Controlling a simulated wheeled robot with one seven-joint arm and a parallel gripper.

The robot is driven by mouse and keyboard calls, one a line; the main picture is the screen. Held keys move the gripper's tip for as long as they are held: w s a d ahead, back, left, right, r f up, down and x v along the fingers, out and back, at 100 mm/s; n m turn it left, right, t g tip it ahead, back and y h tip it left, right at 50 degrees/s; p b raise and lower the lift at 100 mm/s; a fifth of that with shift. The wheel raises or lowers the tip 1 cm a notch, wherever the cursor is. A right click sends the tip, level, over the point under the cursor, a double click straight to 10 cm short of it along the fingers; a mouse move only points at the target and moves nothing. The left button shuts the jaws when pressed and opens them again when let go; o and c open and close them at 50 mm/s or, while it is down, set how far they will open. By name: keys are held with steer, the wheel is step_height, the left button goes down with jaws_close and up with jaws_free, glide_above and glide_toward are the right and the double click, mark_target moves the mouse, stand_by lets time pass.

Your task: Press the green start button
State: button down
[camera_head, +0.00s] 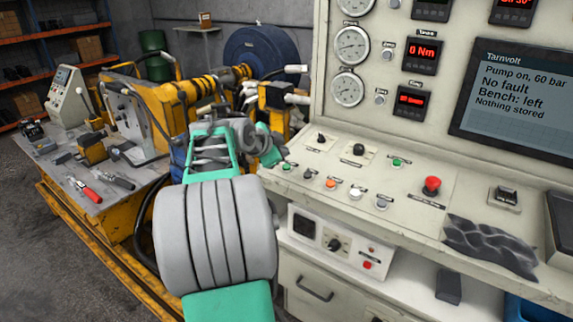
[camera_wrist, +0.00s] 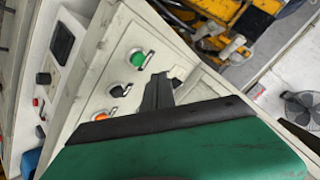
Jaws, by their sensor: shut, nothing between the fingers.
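A green button (camera_head: 287,167) sits at the left end of the front row on the pale control panel (camera_head: 440,205). It also shows in the wrist view (camera_wrist: 137,58), in a silver ring. A second green button (camera_head: 397,162) is farther back and right. The labels are too small to tell which one is the start button. My gripper (camera_head: 278,154) is shut and empty at the panel's left edge, close beside the left green button. In the wrist view its dark fingertips (camera_wrist: 160,82) show just right of that button; I cannot tell whether they touch the panel.
An orange button (camera_head: 330,184) and a red mushroom button (camera_head: 432,186) are on the panel. A dark crumpled cloth (camera_head: 488,245) lies at its right. The screen (camera_head: 518,100) reads "Pump on, 60 bar", "No fault", "Bench: left", "Nothing stored". A workbench with tools (camera_head: 85,190) stands left.

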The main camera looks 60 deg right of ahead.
steer(key=shift+a+r+p, duration=0.2)
steer(key=shift+r+p, duration=0.2)
steer(key=shift+r, duration=1)
